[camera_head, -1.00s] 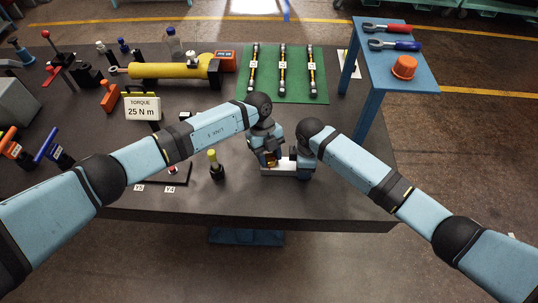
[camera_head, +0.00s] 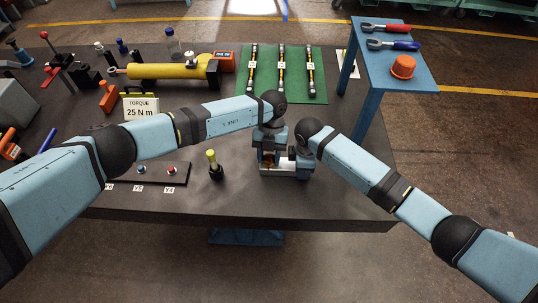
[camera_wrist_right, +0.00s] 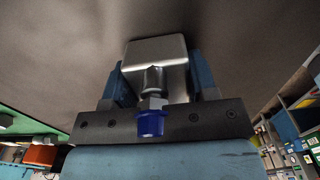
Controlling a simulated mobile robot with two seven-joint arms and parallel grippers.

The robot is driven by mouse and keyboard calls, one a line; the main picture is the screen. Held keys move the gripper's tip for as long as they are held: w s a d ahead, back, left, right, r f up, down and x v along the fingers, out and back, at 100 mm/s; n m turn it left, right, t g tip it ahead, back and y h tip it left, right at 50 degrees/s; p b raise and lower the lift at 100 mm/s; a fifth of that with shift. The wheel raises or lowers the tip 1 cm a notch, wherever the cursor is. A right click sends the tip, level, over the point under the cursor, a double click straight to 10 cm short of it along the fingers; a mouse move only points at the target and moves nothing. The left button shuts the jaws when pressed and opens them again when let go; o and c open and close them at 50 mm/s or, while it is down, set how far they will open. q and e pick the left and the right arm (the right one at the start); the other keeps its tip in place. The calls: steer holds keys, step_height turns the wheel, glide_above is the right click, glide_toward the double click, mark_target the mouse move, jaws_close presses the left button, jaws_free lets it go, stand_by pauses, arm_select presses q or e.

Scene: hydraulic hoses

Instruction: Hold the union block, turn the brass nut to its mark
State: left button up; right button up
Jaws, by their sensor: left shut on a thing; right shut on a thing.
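The silver union block (camera_head: 287,173) sits near the front middle of the dark table, largely hidden by my grippers. My right gripper (camera_head: 302,168) is shut on it. In the right wrist view the block (camera_wrist_right: 157,52) is between the two blue fingers, with a hex fitting (camera_wrist_right: 153,80) and a blue cap (camera_wrist_right: 151,123) on the near side. My left gripper (camera_head: 268,158) points down at the block's left end and is shut on the brass nut (camera_head: 268,160), of which only a small brownish-gold bit shows. The nut's mark cannot be made out.
A black bottle with a yellow top (camera_head: 214,166) stands left of the block. A dark panel (camera_head: 150,177) with tags Y3 and Y4 lies further left. A torque sign (camera_head: 147,107) reads 25 N m. Hoses lie on a green mat (camera_head: 268,88) behind. The front right tabletop is clear.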

stand_by(0.4)
arm_select(q)
steer(key=o, duration=0.9)
steer(key=shift+o, duration=0.2)
steer(key=shift+r, duration=0.1)
steer(key=v, duration=1.1)
steer(key=shift+w+r, duration=0.15)
steer(key=shift+r, duration=0.25)
